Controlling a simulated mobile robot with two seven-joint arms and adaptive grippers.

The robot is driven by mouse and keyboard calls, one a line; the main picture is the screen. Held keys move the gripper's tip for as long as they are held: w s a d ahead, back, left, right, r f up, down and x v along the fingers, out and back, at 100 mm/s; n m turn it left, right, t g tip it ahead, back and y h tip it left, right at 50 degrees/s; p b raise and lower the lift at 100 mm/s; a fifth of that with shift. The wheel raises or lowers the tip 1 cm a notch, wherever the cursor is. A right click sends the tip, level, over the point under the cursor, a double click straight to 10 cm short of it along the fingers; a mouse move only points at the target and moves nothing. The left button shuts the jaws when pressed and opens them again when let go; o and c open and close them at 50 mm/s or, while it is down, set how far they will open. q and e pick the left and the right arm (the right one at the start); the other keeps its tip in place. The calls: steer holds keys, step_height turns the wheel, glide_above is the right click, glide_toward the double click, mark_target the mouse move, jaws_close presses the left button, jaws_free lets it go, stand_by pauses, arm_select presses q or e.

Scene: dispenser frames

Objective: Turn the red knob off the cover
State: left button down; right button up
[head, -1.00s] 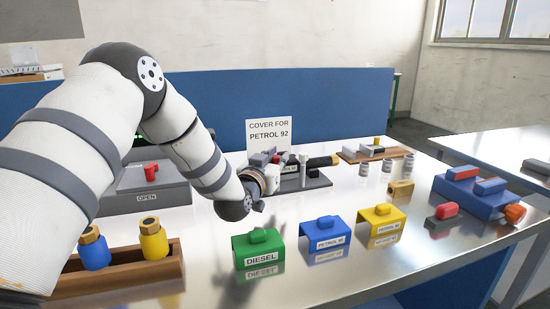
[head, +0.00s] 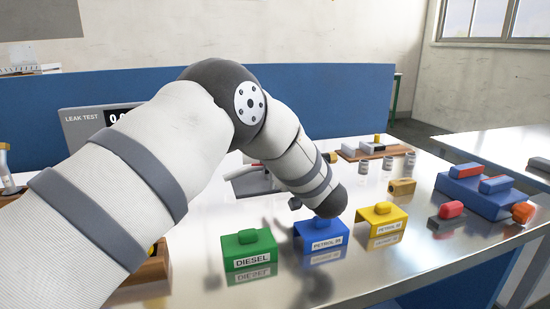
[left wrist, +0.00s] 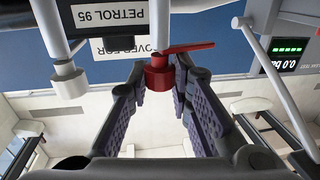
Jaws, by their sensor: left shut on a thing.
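The red knob (left wrist: 158,74) shows in the left wrist view, with a thin red bar (left wrist: 185,48) reaching to its right. My left gripper (left wrist: 160,78) has its two dark fingers on either side of the knob and is shut on it. In the head view my left arm hides the gripper and the knob. Three loose covers lie on the table: green DIESEL (head: 249,246), blue PETROL 95 (head: 321,234) and yellow (head: 381,218). My right gripper is out of view.
A LEAK TEST display (head: 84,118) stands behind my arm. A wooden holder (head: 155,265) is partly hidden at the left. A blue block with red-topped pieces (head: 480,190) is at the right. The table front near the covers is clear.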

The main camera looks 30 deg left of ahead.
arm_select(q)
steer(key=shift+f+n+g+y, duration=0.1)
steer(key=shift+n+g+y, duration=0.25)
steer(key=shift+g, duration=0.25)
steer(key=c, duration=1.4)
jaws_free()
steer(key=shift+c, duration=0.2)
step_height(320, 180, up, 10)
steer(key=shift+r, duration=0.15)
